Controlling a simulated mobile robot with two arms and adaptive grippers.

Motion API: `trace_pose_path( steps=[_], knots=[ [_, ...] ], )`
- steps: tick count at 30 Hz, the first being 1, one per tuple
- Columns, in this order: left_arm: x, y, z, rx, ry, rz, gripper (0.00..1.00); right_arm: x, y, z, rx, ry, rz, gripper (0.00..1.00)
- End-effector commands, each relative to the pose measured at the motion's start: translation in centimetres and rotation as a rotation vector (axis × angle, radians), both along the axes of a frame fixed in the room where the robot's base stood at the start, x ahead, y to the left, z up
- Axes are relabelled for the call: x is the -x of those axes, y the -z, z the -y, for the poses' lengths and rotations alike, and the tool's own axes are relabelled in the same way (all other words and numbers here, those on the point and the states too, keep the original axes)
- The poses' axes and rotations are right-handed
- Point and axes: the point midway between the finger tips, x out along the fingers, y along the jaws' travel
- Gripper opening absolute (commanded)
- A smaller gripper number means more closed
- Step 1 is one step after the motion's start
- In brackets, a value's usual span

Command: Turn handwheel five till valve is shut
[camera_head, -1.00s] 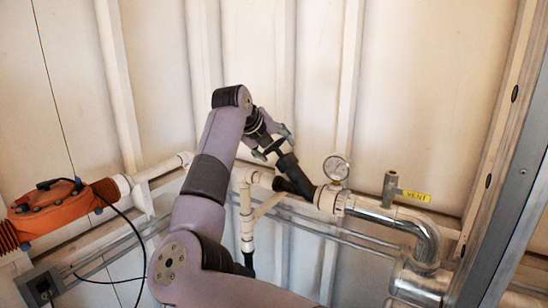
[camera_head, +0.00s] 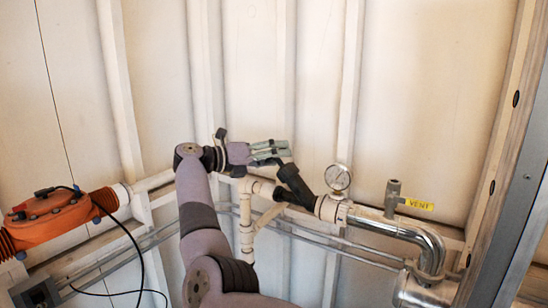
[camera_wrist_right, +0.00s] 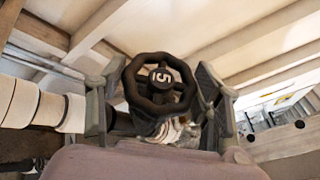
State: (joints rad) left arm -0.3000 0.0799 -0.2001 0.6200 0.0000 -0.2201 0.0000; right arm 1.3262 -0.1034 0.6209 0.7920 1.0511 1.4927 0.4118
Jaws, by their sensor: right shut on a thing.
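Handwheel five (camera_wrist_right: 160,84) is a black wheel with a white 5 on its hub, in the middle of the right wrist view. My right gripper (camera_wrist_right: 158,98) has one grey finger on each side of it and is shut on its rim. In the head view my right gripper (camera_head: 270,150) comes in from the left at the top of the black slanted valve (camera_head: 292,184). There its fingers hide most of the wheel. The valve's inside is hidden. My left gripper is not in view.
A pressure gauge (camera_head: 338,177) stands close right of the valve. A vent fitting (camera_head: 392,196) with a yellow tag (camera_head: 419,205) and a shiny bent pipe (camera_head: 405,230) are further right. An orange device (camera_head: 55,215) with black cables is at left. The wall above is clear.

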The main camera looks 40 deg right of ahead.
Motion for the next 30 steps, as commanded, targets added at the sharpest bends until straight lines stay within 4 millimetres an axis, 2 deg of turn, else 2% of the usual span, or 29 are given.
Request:
trace_pose_path(
  steps=[13,28,29,30],
  knots=[
    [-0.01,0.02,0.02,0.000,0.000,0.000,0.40,0.03,0.05,0.02,0.087,0.095,0.030,0.32],
    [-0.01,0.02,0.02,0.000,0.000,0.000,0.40,0.04,0.12,-0.03,0.093,0.104,0.035,0.32],
    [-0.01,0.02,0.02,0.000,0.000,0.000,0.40,0.03,0.13,-0.02,0.093,0.104,0.035,0.61],
    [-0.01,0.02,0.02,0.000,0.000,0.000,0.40,0.03,0.13,-0.02,0.093,0.104,0.035,0.63]
  ],
)
